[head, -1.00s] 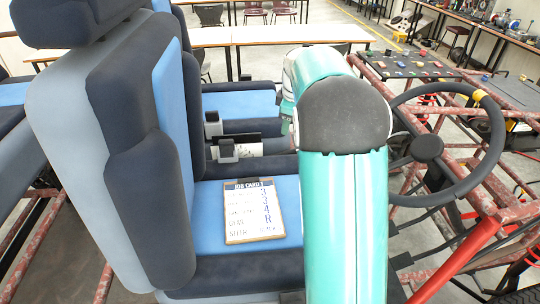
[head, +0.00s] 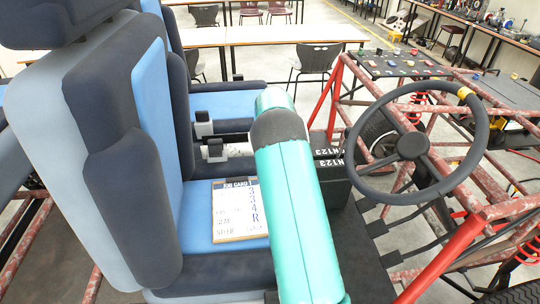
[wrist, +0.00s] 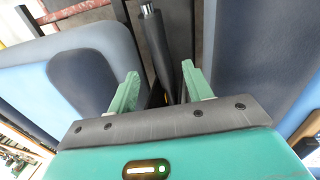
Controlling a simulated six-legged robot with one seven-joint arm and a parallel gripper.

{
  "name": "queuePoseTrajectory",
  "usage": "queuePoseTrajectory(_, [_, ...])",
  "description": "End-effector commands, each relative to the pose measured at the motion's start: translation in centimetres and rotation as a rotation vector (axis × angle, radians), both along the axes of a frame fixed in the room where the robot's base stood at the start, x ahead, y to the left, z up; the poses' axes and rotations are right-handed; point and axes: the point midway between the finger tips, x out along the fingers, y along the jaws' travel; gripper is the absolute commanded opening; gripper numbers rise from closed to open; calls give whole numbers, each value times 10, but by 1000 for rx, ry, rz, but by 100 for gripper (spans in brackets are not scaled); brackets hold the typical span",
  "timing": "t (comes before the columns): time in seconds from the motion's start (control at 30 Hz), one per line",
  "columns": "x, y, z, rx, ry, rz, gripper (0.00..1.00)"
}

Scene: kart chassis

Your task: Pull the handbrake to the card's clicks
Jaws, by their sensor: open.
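In the wrist view my gripper (wrist: 160,70) is open, its two green fingers apart. A black lever with a silver tip, seemingly the handbrake (wrist: 157,45), shows between and beyond the fingertips. I cannot tell whether a finger touches it. In the head view my teal arm hides the gripper and most of the space beside the seat. The job card (head: 238,210) lies on the blue seat cushion. It shows large figures 3, 3, 4 and the letter R; its smaller print is hard to read.
The steering wheel (head: 413,146) stands right of my arm. A black shifter box (head: 330,160) marked N123 is beside the arm. The dark seat back (head: 130,150) rises at left. Red frame tubes (head: 450,255) cross the right side.

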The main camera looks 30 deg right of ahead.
Motion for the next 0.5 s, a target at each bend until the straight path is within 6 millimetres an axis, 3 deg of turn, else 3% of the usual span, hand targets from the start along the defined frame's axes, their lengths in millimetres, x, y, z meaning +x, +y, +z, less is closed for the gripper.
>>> queuePoseTrajectory(0.3, [11,-3,-62,1,3,2,50])
queuePoseTrajectory(0.5, [16,-5,-81,0,1,3,50])
